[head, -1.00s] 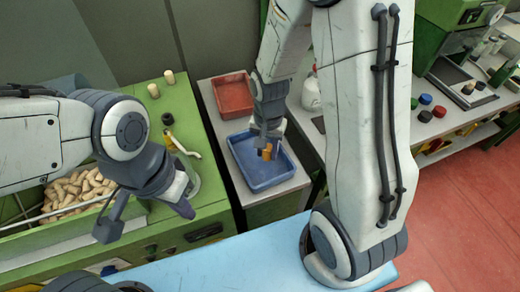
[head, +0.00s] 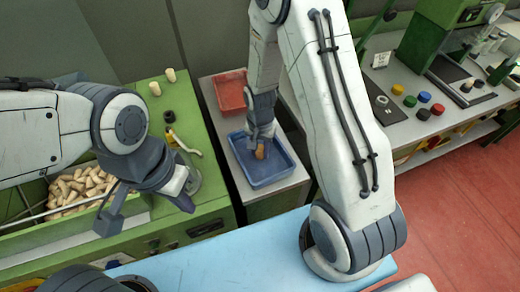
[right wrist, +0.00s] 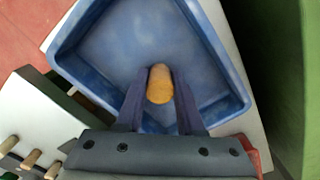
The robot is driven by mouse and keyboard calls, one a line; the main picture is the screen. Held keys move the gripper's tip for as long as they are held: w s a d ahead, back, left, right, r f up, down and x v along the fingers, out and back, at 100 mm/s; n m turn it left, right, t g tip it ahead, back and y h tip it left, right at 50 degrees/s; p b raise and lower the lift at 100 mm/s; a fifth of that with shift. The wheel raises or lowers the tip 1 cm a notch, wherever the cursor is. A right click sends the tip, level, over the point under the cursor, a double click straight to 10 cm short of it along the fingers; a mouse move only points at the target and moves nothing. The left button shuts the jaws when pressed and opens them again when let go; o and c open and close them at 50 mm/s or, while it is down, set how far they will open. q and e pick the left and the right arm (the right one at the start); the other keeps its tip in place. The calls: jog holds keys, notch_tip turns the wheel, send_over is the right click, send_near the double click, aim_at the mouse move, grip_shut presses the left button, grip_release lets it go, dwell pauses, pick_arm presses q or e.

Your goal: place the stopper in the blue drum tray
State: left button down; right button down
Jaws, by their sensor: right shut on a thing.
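An orange-brown stopper (head: 261,152) is held by my right gripper (head: 264,134) over the blue drum tray (head: 268,176). In the right wrist view the stopper (right wrist: 160,88) sits between the two dark fingers, inside the outline of the blue tray (right wrist: 110,48). I cannot tell whether its lower end touches the tray floor. The tray looks otherwise empty. My left gripper (head: 148,212) is open and empty, its fingers wide apart above the green bench.
A red tray (head: 231,93) stands behind the blue one. A bin of pale corks (head: 80,187) is in the green bench (head: 190,92) at left. Two stoppers and dark pieces stand on that bench. Coloured caps (head: 424,97) lie on the right-hand counter.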

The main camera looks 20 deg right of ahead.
aim_at(259, 149)
jog(key=shift+f, duration=0.2)
jog(key=c, duration=0.5)
grip_release()
jog(key=shift+r, duration=0.1)
notch_tip(259, 149, up, 12)
jog(key=r+b, duration=0.1)
jog(key=s+a+r+n, duration=0.2)
jog(key=s+a+n, duration=0.1)
jog(key=s+n, duration=0.2)
jog(key=s+a+r+n, duration=0.3)
jog(key=s+a+n, duration=0.1)
jog(key=s, duration=0.4)
jog(key=s+a+r+n+y, duration=0.1)
jog(key=s+a+r+n, duration=0.1)
jog(key=s+a+n, duration=0.2)
jog(key=shift+s+a+r+n, duration=0.15)
jog(key=shift+s+n, duration=0.35)
jog(key=shift+s, duration=0.35)
jog(key=shift+s+a+r+n, duration=0.1)
jog(key=shift+s+n, duration=0.4)
jog(key=shift+s, duration=0.35)
